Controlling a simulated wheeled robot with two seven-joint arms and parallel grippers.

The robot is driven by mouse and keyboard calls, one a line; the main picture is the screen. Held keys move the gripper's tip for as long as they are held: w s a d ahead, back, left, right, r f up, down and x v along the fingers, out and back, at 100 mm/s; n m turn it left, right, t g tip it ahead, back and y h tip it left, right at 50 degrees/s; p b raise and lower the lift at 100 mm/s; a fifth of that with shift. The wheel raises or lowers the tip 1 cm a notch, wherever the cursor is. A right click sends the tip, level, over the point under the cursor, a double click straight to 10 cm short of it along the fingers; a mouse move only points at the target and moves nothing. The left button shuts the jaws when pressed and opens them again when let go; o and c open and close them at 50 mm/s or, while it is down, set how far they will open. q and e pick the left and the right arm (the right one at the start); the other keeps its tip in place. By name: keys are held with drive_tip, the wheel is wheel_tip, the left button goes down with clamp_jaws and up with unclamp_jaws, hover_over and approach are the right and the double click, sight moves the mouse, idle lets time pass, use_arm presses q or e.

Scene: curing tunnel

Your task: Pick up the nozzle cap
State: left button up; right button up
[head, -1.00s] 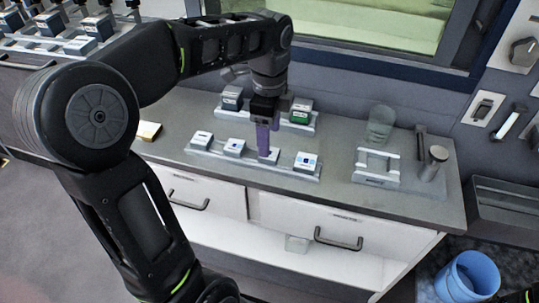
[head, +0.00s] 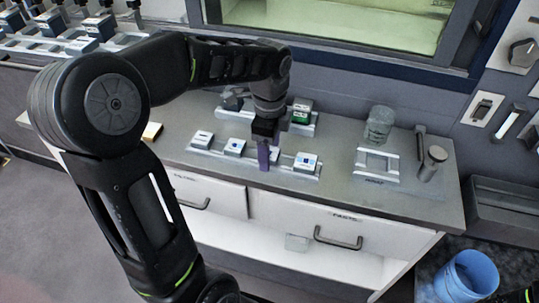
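My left gripper (head: 268,157) comes in from the left, its purple fingers pointing down at the front rack (head: 215,158) on the grey counter. The fingertips are at the rack's gap between the second and last blocks from the left. I cannot make out the nozzle cap for certain; the gripper may hide it. Whether the fingers are apart or closed on something is too small to tell.
Small white-and-grey blocks (head: 235,146) stand close on both sides of the fingers. A green-fronted block (head: 301,112) is behind. A clear cup (head: 380,124) and a metal holder (head: 373,172) stand to the right. A blue bin (head: 468,277) is on the floor.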

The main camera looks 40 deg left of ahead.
idle(0.3)
use_arm(q)
clamp_jaws()
idle(0.6)
